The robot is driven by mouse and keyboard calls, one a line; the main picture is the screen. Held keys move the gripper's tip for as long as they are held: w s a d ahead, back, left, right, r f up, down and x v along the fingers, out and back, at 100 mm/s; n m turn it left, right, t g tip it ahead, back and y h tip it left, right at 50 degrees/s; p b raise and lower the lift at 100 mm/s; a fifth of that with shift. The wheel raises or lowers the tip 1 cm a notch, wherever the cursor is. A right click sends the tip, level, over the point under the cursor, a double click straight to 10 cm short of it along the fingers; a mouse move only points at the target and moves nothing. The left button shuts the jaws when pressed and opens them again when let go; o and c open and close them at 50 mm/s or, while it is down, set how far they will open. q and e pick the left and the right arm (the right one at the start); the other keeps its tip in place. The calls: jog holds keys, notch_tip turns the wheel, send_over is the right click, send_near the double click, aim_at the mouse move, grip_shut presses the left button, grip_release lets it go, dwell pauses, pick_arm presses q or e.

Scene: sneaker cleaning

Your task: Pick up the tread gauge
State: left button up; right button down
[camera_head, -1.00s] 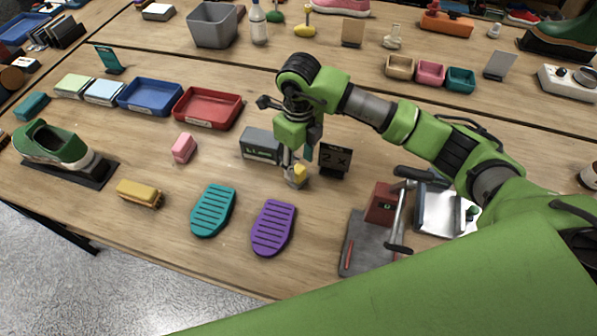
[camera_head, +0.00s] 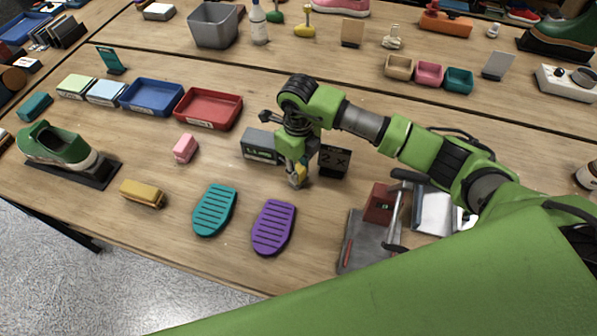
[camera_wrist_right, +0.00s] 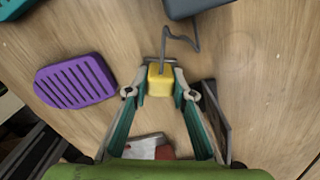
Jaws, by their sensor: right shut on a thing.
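The tread gauge (camera_wrist_right: 161,84) is a small yellow block with a thin grey bent stem. In the right wrist view it sits between the two fingertips of my right gripper (camera_wrist_right: 160,90), which touch its sides. In the head view my right gripper (camera_head: 298,178) points down at the middle of the table, and only a bit of the yellow gauge (camera_head: 301,171) shows between its fingers. My right gripper is shut on the gauge. I cannot tell whether the gauge still touches the table. My left gripper is not in view.
A dark box (camera_head: 259,144) and a small dark sign (camera_head: 333,161) stand close to my right gripper. A purple ribbed sole (camera_head: 273,228) and a teal one (camera_head: 214,210) lie in front. A grey fixture with a red block (camera_head: 380,203) stands to the right.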

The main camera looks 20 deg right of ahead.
jog(key=shift+r, duration=0.15)
jog(key=shift+r+b, duration=0.15)
jog(key=shift+b, duration=0.15)
notch_tip(320, 180, up, 2)
jog(key=shift+w+r+b, duration=0.15)
jog(key=shift+b, duration=0.85)
jog(key=s+a+r+b, duration=0.3)
jog(key=s+a+r, duration=0.1)
jog(key=s+r, duration=0.6)
jog(key=s, duration=0.3)
jog(key=shift+s, duration=0.4)
jog(key=shift+r, duration=0.1)
